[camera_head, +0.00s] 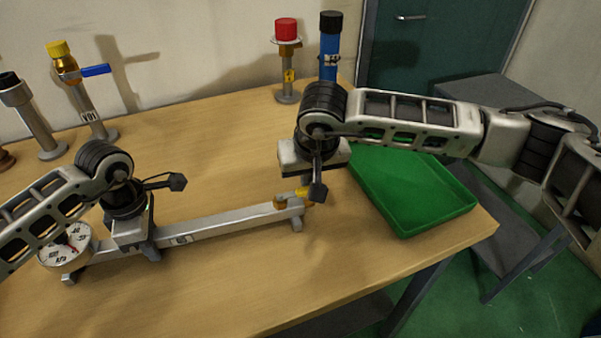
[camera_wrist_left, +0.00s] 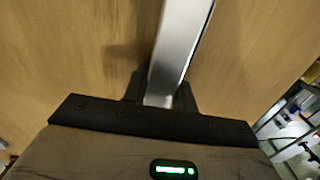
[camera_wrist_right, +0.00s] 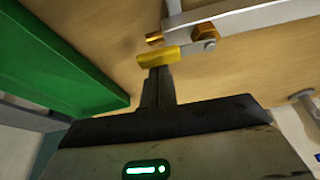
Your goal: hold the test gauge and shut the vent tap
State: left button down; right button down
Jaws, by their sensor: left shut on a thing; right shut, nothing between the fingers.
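The test gauge is a grey metal bar (camera_head: 220,226) lying across the table, with a round white dial (camera_head: 66,246) at its left end. The vent tap, with a yellow lever (camera_head: 303,192), is at its right end. In the right wrist view the lever (camera_wrist_right: 165,57) lies roughly in line with the bar, beside a brass end. My left gripper (camera_wrist_left: 160,88) is shut on the bar, near the dial. My right gripper (camera_wrist_right: 157,76) is shut and empty, its fingertips close by the yellow lever; I cannot tell whether they touch it. In the head view its fingers are mostly hidden.
A green tray (camera_head: 420,223) lies right of the tap, near the table's right edge. At the back stand a red-capped fitting (camera_head: 287,60), a blue black-capped cylinder (camera_head: 330,45), and a yellow-capped post with a blue lever (camera_head: 95,71). The table front is clear.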

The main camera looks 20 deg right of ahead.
jog(key=shift+s+m, duration=0.25)
jog(key=shift+m, duration=0.15)
jog(key=shift+s+a+m+g+h, duration=0.1)
jog(key=shift+s+a+m+h, duration=0.3)
jog(key=shift+s+m, duration=0.5)
jog(key=shift+s+a+m+g+h, duration=0.15)
jog(key=shift+s+a+m, duration=0.3)
jog(key=shift+s+m, duration=0.45)
jog(key=shift+s+a+m+g+h, duration=0.1)
jog(key=shift+s+a+m+h, duration=0.4)
jog(key=shift+s, duration=0.65)
jog(key=shift+w, duration=0.1)
jog(key=shift+w+a, duration=0.15)
jog(key=shift+w, duration=0.6)
